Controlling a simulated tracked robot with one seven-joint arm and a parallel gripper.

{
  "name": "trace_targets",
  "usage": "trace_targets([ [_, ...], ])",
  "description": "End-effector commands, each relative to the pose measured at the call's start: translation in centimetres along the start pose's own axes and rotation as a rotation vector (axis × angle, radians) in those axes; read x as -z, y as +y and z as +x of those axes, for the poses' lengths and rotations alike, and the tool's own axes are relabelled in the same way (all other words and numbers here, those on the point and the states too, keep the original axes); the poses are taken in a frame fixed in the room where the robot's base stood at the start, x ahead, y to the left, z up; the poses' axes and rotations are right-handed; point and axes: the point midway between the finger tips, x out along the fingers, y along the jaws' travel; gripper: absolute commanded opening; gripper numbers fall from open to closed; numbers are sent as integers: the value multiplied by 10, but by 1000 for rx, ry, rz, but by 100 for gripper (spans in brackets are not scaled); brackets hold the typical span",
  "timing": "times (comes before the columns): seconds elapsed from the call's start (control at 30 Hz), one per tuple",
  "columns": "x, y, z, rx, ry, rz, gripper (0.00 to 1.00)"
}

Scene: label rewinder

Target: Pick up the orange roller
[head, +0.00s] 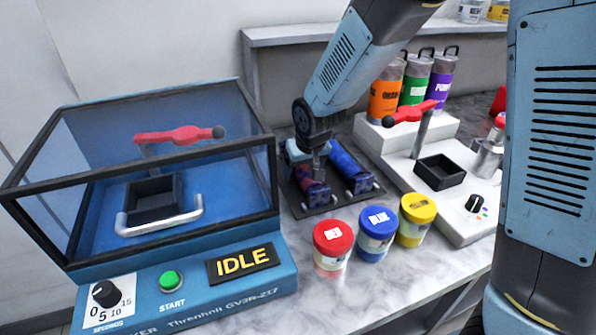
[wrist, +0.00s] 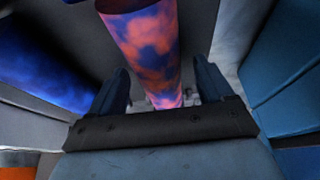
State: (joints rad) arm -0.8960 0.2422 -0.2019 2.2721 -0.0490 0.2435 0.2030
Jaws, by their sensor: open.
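The orange roller, mottled orange and blue, lies on a dark tray (head: 369,196) in the head view, mostly under my gripper (head: 318,172); its near end (head: 316,193) shows. In the wrist view the orange roller (wrist: 143,45) runs between the two fingers of my gripper (wrist: 163,85). The fingers are apart, one on each side of it, with gaps visible. Whether the fingertips reach below its middle I cannot tell. A blue roller (head: 354,170) lies beside it on the right; it is at the left in the wrist view (wrist: 40,60).
A blue machine (head: 230,285) with a clear cover and an IDLE sign stands at left. Red (head: 333,240), blue (head: 377,230) and yellow (head: 417,215) lidded jars stand in front of the tray. A white machine (head: 475,222) and coloured canisters (head: 385,95) are at right.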

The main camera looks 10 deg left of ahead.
Motion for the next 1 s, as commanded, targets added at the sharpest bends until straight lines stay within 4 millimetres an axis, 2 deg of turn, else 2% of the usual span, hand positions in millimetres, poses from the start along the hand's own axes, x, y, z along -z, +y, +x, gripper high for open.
trace_targets([
  [0.07, 0, 0, 0, 0, 0, 0, 77],
  [0.87, 0, 0, 0, 0, 0, -1, 0],
  [1.0, 0, 0, 0, 0, 0, -1, 0],
])
